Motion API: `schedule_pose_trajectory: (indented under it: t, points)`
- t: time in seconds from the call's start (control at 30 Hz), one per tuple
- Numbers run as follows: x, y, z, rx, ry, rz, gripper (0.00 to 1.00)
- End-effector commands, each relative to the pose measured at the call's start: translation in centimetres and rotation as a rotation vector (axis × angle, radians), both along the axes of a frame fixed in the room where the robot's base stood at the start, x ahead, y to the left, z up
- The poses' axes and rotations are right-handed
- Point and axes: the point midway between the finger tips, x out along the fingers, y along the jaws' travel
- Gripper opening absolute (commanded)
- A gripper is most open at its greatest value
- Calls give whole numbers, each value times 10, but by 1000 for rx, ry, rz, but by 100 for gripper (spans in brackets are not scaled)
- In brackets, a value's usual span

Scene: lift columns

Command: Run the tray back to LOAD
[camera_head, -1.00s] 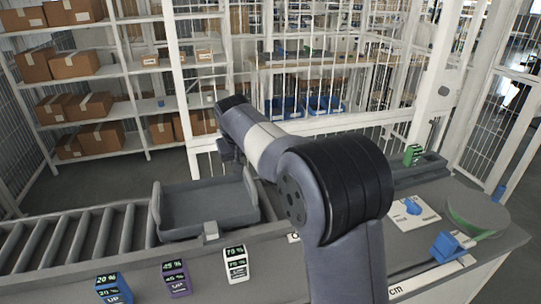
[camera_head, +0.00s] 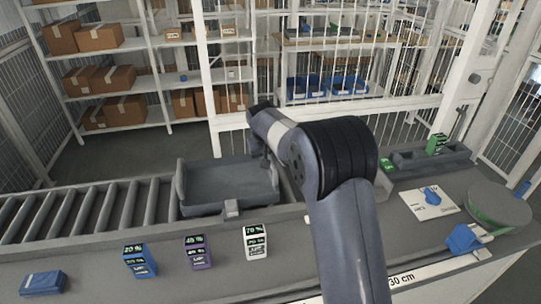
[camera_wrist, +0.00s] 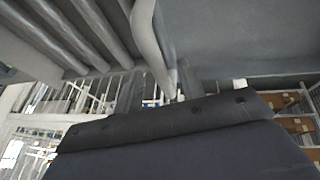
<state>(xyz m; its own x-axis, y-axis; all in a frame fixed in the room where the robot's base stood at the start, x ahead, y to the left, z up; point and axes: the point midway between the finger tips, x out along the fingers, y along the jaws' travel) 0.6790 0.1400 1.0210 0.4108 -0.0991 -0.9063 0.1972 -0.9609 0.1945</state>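A grey, open-topped tray (camera_head: 226,203) with raised ends sits on the conveyor line, right of the bare rollers (camera_head: 90,214). My gripper (camera_head: 265,163) is at the tray's right end, pointing down, its fingers partly hidden by my wrist. In the wrist view the two dark fingers of my gripper (camera_wrist: 160,75) stand apart, either side of the tray's end wall (camera_wrist: 150,38). A gap shows beside the wall, so the gripper looks open. Contact with the wall cannot be made out. No LOAD mark is legible.
Blue (camera_head: 140,261), purple (camera_head: 198,252) and white (camera_head: 257,243) percentage blocks stand along the counter front. A blue box (camera_head: 43,283) lies front left. A round green-edged disc (camera_head: 497,208), a blue clamp-like piece (camera_head: 463,240) and a white card (camera_head: 420,205) are right. Fencing and shelves stand behind.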

Motion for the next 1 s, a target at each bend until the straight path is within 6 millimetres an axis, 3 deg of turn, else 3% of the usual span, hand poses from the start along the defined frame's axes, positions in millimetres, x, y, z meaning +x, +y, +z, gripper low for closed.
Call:
schedule_pose_trajectory:
  t: [0.27,0.73,1.0]
  points:
    - [1,0,-1,0,0,0,38]
    - [1,0,-1,0,0,0,0]
    - [1,0,-1,0,0,0,0]
